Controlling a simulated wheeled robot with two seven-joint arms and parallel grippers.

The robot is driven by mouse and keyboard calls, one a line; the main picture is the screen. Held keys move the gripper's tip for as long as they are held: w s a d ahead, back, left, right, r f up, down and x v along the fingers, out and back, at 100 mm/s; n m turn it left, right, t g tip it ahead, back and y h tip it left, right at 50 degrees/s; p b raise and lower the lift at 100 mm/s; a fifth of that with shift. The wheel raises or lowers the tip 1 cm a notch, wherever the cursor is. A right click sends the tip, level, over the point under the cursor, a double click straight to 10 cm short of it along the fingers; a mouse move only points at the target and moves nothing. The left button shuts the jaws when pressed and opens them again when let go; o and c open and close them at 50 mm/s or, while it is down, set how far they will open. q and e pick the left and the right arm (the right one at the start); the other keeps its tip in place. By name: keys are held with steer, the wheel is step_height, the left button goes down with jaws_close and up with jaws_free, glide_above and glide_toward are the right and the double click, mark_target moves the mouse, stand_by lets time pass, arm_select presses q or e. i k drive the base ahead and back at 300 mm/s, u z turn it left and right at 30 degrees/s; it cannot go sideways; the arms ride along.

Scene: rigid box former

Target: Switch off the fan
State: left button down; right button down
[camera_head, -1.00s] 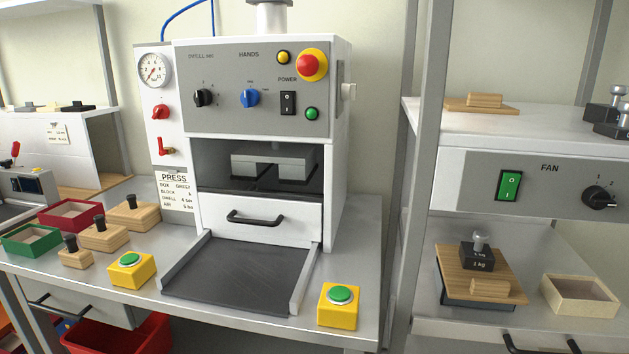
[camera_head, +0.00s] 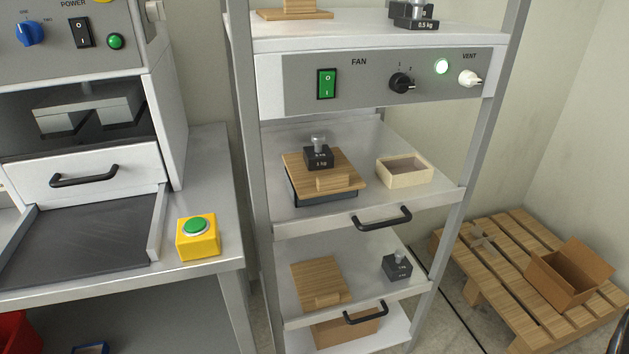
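The fan panel (camera_head: 380,84) is a grey strip across the front of the shelf unit, labelled FAN. On it is a green rocker switch (camera_head: 326,84) marked O at the top and I at the bottom. Neither of my grippers can be made out in the head view. Nothing covers the switch.
A press with a POWER switch (camera_head: 82,33) and a yellow box with a green button (camera_head: 198,238) stand at left. Below the panel, shelves hold a weighted wooden board (camera_head: 340,164) and a small box (camera_head: 404,171). A pallet (camera_head: 510,232) with a carton (camera_head: 568,275) lies at right.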

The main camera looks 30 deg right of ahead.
mark_target(326, 79)
steer(key=z, duration=0.45)
steer(key=k, duration=0.2)
steer(key=z, duration=0.45)
